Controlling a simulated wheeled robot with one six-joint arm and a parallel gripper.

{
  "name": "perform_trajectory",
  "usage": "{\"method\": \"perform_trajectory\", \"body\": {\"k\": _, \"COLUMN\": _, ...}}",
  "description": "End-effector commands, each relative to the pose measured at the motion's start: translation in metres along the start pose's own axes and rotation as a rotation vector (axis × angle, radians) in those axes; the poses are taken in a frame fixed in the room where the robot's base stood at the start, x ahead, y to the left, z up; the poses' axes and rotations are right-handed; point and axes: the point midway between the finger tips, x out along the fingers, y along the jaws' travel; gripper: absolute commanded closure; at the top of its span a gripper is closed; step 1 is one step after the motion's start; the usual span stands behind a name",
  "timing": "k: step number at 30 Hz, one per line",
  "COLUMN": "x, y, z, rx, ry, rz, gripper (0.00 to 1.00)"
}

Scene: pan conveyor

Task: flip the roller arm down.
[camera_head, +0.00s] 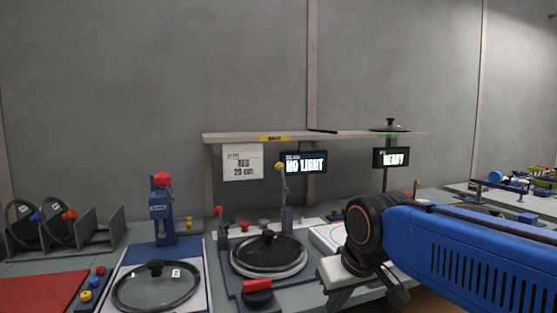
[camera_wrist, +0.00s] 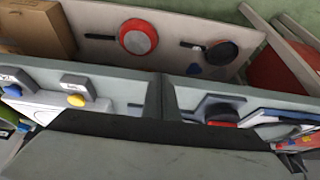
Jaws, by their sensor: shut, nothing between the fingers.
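I cannot tell for certain which part is the roller arm. An upright lever with a yellow ball (camera_head: 279,168) stands behind the middle lidded pan (camera_head: 268,252). A blue upright post (camera_head: 163,215) with a red ball on top stands behind the left glass lid (camera_head: 155,288). My gripper (camera_head: 368,290) is shut and empty at the lower right, beside the middle station and apart from both uprights. My blue arm hides what lies behind it. In the wrist view, neither upright can be made out.
A NO LIGHT screen (camera_head: 304,163) and a READY screen (camera_head: 392,158) hang under a shelf (camera_head: 330,135). A rack (camera_head: 75,238) holds lids at left. A red knob (camera_head: 257,286) sits in front of the middle pan. The wrist view shows a red pan (camera_wrist: 138,38) and a cardboard box (camera_wrist: 38,30).

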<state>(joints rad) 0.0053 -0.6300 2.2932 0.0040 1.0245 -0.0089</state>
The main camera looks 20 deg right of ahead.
Motion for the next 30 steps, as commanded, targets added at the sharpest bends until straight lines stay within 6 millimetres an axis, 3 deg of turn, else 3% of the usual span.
{"method": "perform_trajectory", "body": {"k": 3, "x": -0.020, "y": 0.001, "z": -0.048, "rx": 0.001, "ry": 0.016, "rz": 0.000, "gripper": 1.00}}
{"method": "perform_trajectory", "body": {"k": 15, "x": -0.075, "y": 0.005, "z": -0.194, "rx": 0.001, "ry": 0.071, "rz": -0.002, "gripper": 1.00}}
{"method": "perform_trajectory", "body": {"k": 30, "x": -0.118, "y": 0.013, "z": -0.359, "rx": -0.002, "ry": 0.138, "rz": -0.001, "gripper": 1.00}}
